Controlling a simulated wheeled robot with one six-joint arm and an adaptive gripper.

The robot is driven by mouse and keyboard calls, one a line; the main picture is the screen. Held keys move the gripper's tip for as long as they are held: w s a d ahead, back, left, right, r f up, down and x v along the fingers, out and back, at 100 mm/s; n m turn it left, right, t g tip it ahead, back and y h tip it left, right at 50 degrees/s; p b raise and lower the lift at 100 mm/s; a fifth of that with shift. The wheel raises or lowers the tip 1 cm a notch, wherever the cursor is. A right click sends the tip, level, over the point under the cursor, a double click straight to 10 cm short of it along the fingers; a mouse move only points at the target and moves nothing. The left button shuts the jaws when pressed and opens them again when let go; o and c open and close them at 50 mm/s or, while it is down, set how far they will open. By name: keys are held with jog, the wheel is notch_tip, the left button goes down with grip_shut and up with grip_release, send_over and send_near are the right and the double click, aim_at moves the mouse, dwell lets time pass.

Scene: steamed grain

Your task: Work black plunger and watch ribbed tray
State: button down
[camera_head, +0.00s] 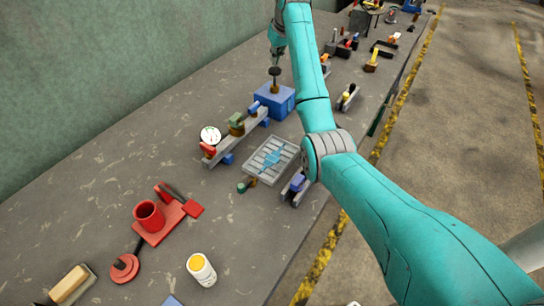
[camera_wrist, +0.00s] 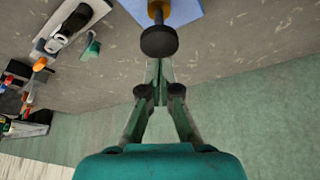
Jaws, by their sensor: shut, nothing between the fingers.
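The black plunger (camera_head: 275,71) is a round black knob on a brass stem, upright on top of a blue box (camera_head: 275,101). In the wrist view the plunger knob (camera_wrist: 158,41) is at top centre, with the blue box (camera_wrist: 187,10) behind it. My gripper (camera_head: 277,58) is directly over the knob, shut and empty; in the wrist view its fingertips (camera_wrist: 157,78) point at the knob. I cannot tell whether they touch it. The grey ribbed tray (camera_head: 254,173) lies on the bench, lower and nearer than the box, with a light-blue patch across its ribs.
A grey rail with a white dial gauge (camera_head: 210,134) stands left of the tray. A clamp with a blue part (camera_head: 297,184) is right of it. A red cup fixture (camera_head: 149,215) and a white jar (camera_head: 201,270) stand nearer. The bench between wall and rail is bare.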

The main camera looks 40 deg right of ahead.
aim_at(276, 70)
jog(key=shift+f, duration=0.1)
jog(key=shift+f, duration=2.45)
jog(key=shift+r, duration=3.85)
